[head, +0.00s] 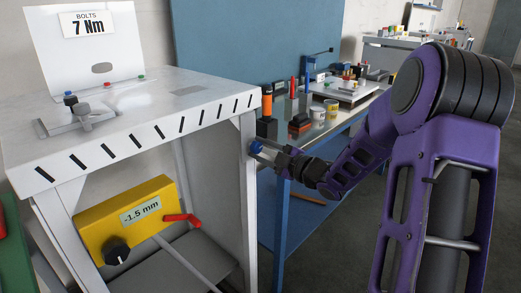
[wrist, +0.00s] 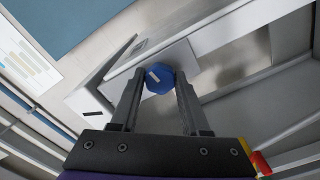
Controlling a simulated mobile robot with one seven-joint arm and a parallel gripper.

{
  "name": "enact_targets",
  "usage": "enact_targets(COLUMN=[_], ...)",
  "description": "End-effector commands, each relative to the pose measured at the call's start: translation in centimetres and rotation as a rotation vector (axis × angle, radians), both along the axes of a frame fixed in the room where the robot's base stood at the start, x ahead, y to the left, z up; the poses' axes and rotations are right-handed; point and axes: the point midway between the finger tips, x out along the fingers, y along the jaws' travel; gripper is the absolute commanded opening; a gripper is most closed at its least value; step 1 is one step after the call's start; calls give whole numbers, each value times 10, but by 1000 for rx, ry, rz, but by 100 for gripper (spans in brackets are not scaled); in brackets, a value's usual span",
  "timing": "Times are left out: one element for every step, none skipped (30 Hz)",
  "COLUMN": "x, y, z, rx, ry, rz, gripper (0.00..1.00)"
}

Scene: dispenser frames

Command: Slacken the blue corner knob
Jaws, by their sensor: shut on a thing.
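The blue corner knob (head: 255,147) sits on the right front leg of the white dispenser frame (head: 150,105), just under the tabletop. In the wrist view the blue knob (wrist: 159,80) is faceted, with a small pale mark on its face. My gripper (head: 263,150) reaches it from the right. In the wrist view my gripper's two fingertips (wrist: 158,84) stand on either side of the knob, shut on it. The far side of the knob is hidden.
A yellow box (head: 125,220) reading "-1.5 mm", with a black dial and a red lever (head: 182,219), hangs under the tabletop. A sign (head: 88,24) reads "BOLTS 7 Nm". A blue bench (head: 280,215) with tools and cups stands close behind my gripper.

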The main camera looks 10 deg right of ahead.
Motion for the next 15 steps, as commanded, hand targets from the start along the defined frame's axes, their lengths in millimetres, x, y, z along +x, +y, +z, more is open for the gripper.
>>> enact_targets(x=[0, 0, 0, 0, 0, 0, 0, 0, 0, 0, 0, 0, 0, 0, 0], y=[-1, -1, -1, -1, 0, 0, 0, 0, 0, 0, 0, 0, 0, 0, 0], z=[0, 0, 0, 0, 0, 0, 0, 0, 0, 0, 0, 0, 0, 0, 0], rx=[0, 0, 0, 0, 0, 0, 1, 1, 1, 1, 0, 0, 0, 0, 1], ry=[0, 0, 0, 0, 0, 0, 0, 0, 0, 0, 1, 1, 1, 1, 1], rz=[-1, -1, -1, -1, -1, -1, -1, -1, -1, -1, -1, -1, -1, -1, 0], gripper=[0, 0, 0, 0, 0, 0, 48, 53, 60, 66, 71, 76, 76, 76, 76])
